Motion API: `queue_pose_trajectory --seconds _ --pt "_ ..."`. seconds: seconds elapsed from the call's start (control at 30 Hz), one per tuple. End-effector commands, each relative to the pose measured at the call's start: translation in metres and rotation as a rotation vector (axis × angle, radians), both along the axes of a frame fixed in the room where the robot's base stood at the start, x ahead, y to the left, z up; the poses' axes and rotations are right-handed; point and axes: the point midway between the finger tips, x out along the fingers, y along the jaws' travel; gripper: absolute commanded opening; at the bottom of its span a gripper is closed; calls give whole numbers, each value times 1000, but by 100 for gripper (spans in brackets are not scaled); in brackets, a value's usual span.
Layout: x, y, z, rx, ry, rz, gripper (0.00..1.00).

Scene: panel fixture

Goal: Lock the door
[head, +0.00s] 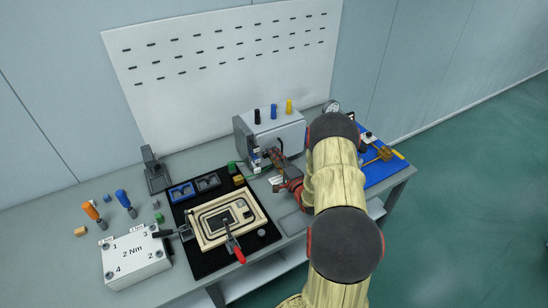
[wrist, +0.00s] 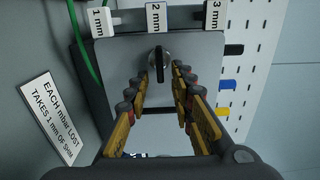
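The door (wrist: 118,60) is a flat grey panel on the grey box, which also shows in the head view (head: 285,132). It looks closed in the wrist view. A black turn knob (wrist: 158,60) with a round base sits on the panel, its grip lying along the picture's vertical. My gripper (wrist: 161,76) is open, its two yellow fingers apart on either side of the knob's line. I cannot tell whether the tips reach the knob; nothing shows held. In the head view my gripper (head: 278,160) is in front of the box, partly hidden by my arm.
Tags marked 1, 2 and 3 mm (wrist: 157,17) line one edge of the panel. A green cable (wrist: 84,45) and a warning sign (wrist: 52,118) are at left. Black, blue and yellow pegs (head: 273,111) top the box. A maze-like board (head: 228,219) lies on the bench.

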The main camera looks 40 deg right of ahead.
Motion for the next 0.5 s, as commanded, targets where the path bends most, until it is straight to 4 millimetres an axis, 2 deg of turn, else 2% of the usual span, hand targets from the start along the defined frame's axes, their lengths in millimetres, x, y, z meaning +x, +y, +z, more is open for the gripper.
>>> queue_pose_trajectory --seconds 0.3,0.5 --pt "-2 1 0 0 0 1 25" --pt "-25 5 0 0 1 -2 25"
